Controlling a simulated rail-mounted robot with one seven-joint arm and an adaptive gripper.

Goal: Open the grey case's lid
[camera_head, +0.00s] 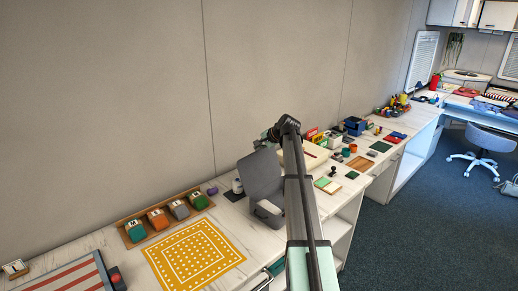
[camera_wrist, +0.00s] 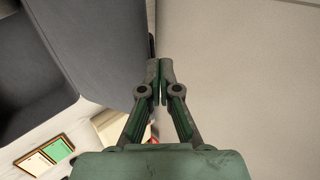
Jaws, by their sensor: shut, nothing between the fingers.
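The grey case (camera_head: 268,212) stands on the white counter, left of my arm in the head view. Its lid (camera_head: 262,176) is raised and stands steeply up from the base, so the case is open. In the wrist view the lid (camera_wrist: 88,45) fills the upper left as a dark grey panel, with a darker grey part of the case (camera_wrist: 30,70) beside it. My gripper (camera_wrist: 161,65) is shut and empty, close beside the lid's edge; I cannot tell whether it touches. In the head view the fingers are hidden behind the lid and my arm.
The beige wall (camera_wrist: 245,70) is close on the gripper's right in the wrist view. A yellow patterned mat (camera_head: 193,255) and a wooden tray (camera_head: 130,238) of coloured items lie left of the case. Small boxes and a stamp (camera_head: 333,171) stand to the right.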

